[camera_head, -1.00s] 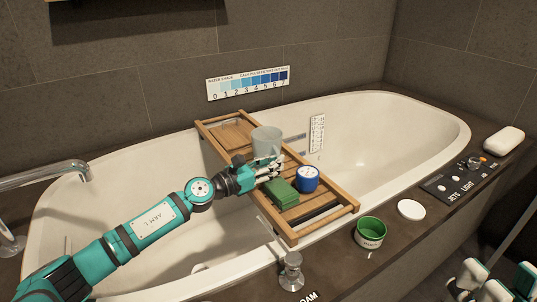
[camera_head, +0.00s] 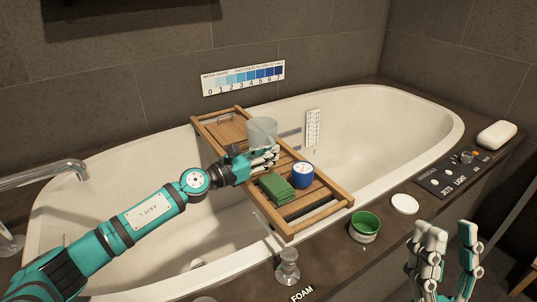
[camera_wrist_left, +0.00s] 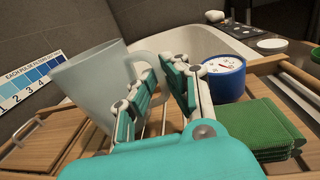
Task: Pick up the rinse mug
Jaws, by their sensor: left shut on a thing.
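The rinse mug is a pale translucent cup (camera_head: 262,132) over the wooden bath tray (camera_head: 340,199). My left gripper (camera_head: 268,158) is shut on the mug's handle, at the mug's near side. In the left wrist view the mug (camera_wrist_left: 95,85) leans left, and its handle (camera_wrist_left: 151,64) passes between the fingers of the left gripper (camera_wrist_left: 160,85). Whether the mug's base clears the tray is hard to tell. My right gripper (camera_head: 446,240) is empty at the lower right, its fingers apart.
A green cloth stack (camera_head: 277,187) and a blue dial timer (camera_head: 302,175) sit on the tray close to the mug. On the tub ledge are a green tin (camera_head: 365,227), a white lid (camera_head: 404,204), a control panel (camera_head: 458,173) and soap (camera_head: 497,134).

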